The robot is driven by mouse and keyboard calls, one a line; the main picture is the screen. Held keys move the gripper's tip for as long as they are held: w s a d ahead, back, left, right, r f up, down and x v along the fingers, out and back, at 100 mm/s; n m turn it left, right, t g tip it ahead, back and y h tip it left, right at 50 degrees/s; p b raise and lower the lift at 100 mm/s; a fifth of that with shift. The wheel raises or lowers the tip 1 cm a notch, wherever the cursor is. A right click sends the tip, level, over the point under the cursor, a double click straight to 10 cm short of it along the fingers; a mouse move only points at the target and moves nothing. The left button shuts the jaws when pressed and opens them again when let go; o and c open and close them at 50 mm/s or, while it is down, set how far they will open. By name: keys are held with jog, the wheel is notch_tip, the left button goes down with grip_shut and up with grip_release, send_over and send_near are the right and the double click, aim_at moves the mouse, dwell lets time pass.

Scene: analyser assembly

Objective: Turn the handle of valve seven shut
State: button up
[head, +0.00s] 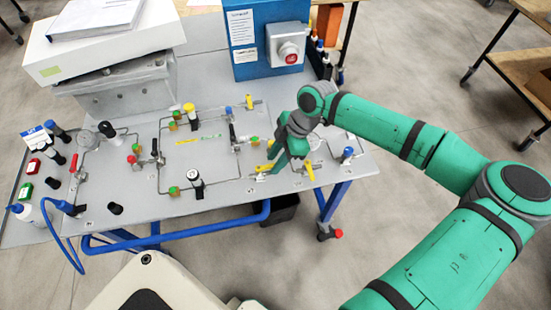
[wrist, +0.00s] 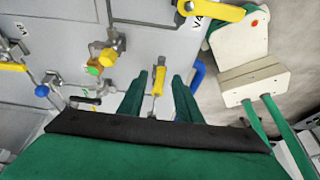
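My gripper (head: 279,160) reaches down to the right part of the grey panel in the head view. In the wrist view my gripper (wrist: 160,77) is open, its two green fingers apart. A yellow valve handle (wrist: 160,101) stands between the fingers, with gaps showing on both sides. Another yellow handle (wrist: 216,10) lies at the top, beside a white label (wrist: 195,20) that I cannot read surely. In the head view a yellow handle (head: 309,169) lies right of my gripper, and one (head: 264,168) close to its fingers. I cannot tell which is valve seven.
Tubing, knobs and other valves cover the grey panel (head: 130,205). A blue box (head: 268,40) with a red button stands at the back.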

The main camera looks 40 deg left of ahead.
jog(key=shift+c, duration=0.3)
grip_shut()
jog(key=shift+s, duration=0.1)
jog(key=m, duration=0.1)
jog(key=s+d+m+t+y, duration=0.1)
jog(key=m, duration=0.1)
jog(key=shift+s+m, duration=0.15)
jog(key=shift+m, duration=0.15)
jog(key=m, duration=0.1)
jog(key=s+m+t, duration=0.1)
jog(key=m, duration=0.1)
jog(key=s+m, duration=0.1)
jog(key=shift+d+t+y, duration=0.3)
jog(key=shift+y, duration=0.1)
jog(key=m, duration=0.1)
jog(key=s+m+t, duration=0.1)
jog(key=m, duration=0.1)
jog(key=s+m, duration=0.1)
jog(key=m, duration=0.1)
jog(key=shift+a+t, duration=0.1)
jog(key=shift+t, duration=0.3)
jog(key=m, duration=0.1)
jog(key=s+m+t, duration=0.1)
jog(key=m, duration=0.1)
jog(key=s+a+m+t+h, duration=0.1)
jog(key=m, duration=0.1)
